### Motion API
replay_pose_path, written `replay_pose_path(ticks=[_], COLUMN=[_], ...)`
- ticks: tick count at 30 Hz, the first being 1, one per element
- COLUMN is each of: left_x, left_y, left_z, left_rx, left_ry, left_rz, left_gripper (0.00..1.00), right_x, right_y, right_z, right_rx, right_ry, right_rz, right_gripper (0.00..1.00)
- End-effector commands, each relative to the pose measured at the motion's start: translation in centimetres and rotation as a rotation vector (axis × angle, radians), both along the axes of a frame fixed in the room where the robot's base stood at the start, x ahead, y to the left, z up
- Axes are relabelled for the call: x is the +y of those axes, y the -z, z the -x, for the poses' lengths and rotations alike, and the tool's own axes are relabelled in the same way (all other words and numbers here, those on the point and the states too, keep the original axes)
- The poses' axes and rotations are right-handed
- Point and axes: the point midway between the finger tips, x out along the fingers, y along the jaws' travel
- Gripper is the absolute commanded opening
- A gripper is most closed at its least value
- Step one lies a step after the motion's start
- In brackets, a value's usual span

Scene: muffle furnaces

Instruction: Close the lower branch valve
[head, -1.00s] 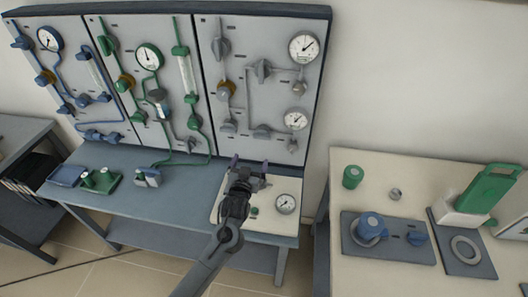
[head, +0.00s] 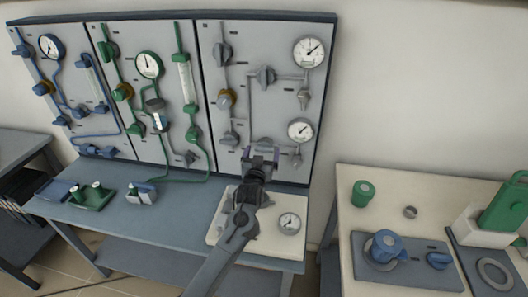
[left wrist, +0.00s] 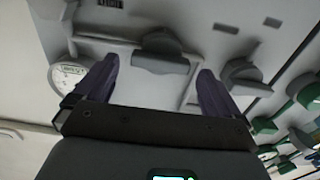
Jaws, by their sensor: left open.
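The lower branch valve, a grey handle on the right grey panel, shows in the left wrist view (left wrist: 160,52), between my fingers in the picture. In the head view my gripper mostly hides it. My left gripper (head: 261,155) is open, with dark purple fingers pointing at the panel, and it also shows in the left wrist view (left wrist: 152,85). The handle lies ahead of the fingertips. I cannot tell whether they touch it. My right gripper is not in view.
Another grey valve (head: 229,138) sits left of the gripper, and a lower pressure gauge (head: 300,130) sits right. The upper branch valve (head: 265,77) is above. A white plate with a gauge (head: 289,222) lies on the blue bench (head: 185,210) below.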

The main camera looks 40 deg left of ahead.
Motion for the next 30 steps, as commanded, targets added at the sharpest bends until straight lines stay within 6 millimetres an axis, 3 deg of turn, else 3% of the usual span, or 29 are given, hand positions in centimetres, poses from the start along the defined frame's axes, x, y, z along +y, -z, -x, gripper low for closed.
replay_pose_path(ticks=[7, 20, 30], left_x=[1.2, 1.5, 1.4], left_y=[0.1, 0.0, 0.0], left_z=[-2.3, -2.8, -2.8], left_rx=[0.0, 0.0, 0.0], left_ry=[0.001, 0.0, 0.0], left_rz=[0.001, 0.001, 0.001], left_gripper=[0.98, 0.96, 0.47], right_x=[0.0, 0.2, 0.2], right_y=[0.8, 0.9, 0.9], right_z=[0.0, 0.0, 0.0], right_rx=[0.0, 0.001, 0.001], right_ry=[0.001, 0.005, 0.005], right_rz=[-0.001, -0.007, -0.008], right_gripper=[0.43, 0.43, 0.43])
